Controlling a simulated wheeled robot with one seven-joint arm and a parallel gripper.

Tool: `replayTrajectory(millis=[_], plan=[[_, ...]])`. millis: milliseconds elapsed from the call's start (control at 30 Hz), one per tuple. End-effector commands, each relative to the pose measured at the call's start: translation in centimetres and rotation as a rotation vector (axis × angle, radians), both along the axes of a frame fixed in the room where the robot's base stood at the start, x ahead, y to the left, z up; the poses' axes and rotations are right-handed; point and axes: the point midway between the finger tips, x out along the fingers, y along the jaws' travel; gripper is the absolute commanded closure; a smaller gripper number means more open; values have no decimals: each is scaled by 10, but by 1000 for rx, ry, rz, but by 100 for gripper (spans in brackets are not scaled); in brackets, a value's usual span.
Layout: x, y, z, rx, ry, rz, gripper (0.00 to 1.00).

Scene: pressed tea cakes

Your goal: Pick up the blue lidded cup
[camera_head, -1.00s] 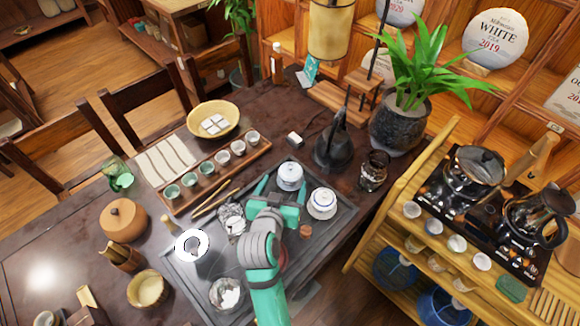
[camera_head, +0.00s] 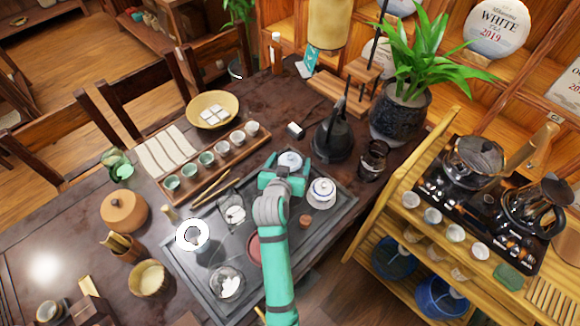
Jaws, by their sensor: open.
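Two lidded cups stand on the dark tea tray (camera_head: 338,216). One, white with a bluish lid (camera_head: 290,161), is at the tray's far end. The other, white with blue bands (camera_head: 322,191), stands on a saucer to its right. My gripper (camera_head: 287,164) is open, its teal fingers on either side of the bluish-lidded cup. The gripper body hides the lower part of this cup. I cannot tell whether the fingers touch it.
A black kettle (camera_head: 333,138) and a dark glass jar (camera_head: 372,162) stand beyond the tray. A wooden tray of small cups (camera_head: 216,158) lies to the left. A small brown piece (camera_head: 305,221) and glassware (camera_head: 226,284) sit on the tea tray.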

Motion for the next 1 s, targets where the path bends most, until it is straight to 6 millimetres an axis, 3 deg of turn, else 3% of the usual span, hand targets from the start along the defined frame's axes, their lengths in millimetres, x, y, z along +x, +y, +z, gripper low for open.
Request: replayTrajectory(millis=[133,300,333,733,1000], plan=[[0,0,0,0,0,0,22],[0,0,0,0,0,0,63],[0,0,0,0,0,0,67],[0,0,5,1,-3,-1,67],[0,0,31,2,-4,-1,67]])
